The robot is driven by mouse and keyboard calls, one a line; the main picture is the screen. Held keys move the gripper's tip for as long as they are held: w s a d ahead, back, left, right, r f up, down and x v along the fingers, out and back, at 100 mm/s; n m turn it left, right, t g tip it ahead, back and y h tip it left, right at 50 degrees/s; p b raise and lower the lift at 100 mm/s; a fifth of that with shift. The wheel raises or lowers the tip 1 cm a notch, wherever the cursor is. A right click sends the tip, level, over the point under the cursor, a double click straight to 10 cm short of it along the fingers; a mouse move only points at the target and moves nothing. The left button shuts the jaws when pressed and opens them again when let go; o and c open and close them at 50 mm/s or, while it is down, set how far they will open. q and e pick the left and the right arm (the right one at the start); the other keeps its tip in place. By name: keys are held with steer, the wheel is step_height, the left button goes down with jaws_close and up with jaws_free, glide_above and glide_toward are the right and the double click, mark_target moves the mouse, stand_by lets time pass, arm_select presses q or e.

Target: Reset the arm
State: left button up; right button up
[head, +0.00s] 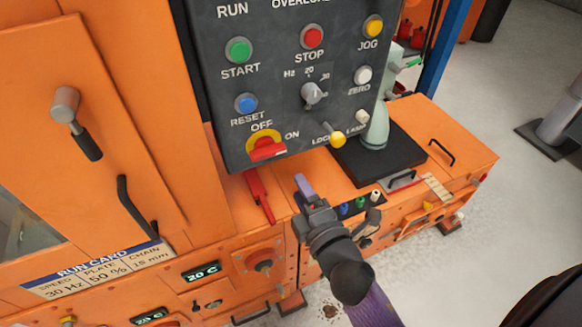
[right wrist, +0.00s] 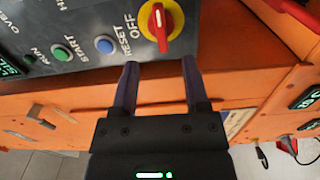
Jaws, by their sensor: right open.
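My right gripper (head: 304,187) reaches up from the bottom of the head view, below the dark control panel (head: 290,75). In the right wrist view my right gripper (right wrist: 159,75) has its two fingers spread, with nothing between them. Its fingertips point at the panel's lower edge, near the blue RESET button (right wrist: 104,46) and the red-and-yellow OFF/ON switch (right wrist: 161,25). The RESET button also shows in the head view (head: 246,103). I cannot tell whether the fingertips touch the panel. My left gripper is not in view.
An orange machine cabinet (head: 215,225) fills the left and middle. A red handle (head: 258,196) lies on the ledge left of my gripper. A black plate (head: 400,158) carries a pale green stand (head: 377,128) at right. Grey floor (head: 490,110) is open at the right.

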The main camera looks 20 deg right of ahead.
steer(key=s+f+m+g+b, duration=0.1)
steer(key=s+f+m+g, duration=0.25)
steer(key=f, duration=0.85)
steer(key=s+f+m+g+b, duration=0.1)
steer(key=s+f+m+g, duration=0.25)
steer(key=f, duration=0.85)
steer(key=s+d+f+m+g, duration=0.1)
steer(key=s+f+m+g, duration=0.2)
steer(key=s+f, duration=0.2)
steer(key=s+d+f+m+g+b, duration=0.1)
steer(key=s+f+g, duration=0.3)
steer(key=s, duration=0.8)
steer(key=s+f+m+g+b, duration=0.1)
steer(key=s+f+m+g, duration=0.2)
steer(key=s+f, duration=0.4)
steer(key=shift+s+d+f+m+h, duration=0.25)
steer(key=shift+s+d+m+h, duration=0.15)
steer(key=shift+s+m, duration=0.55)
steer(key=shift+s, duration=0.1)
steer(key=shift+n, duration=0.25)
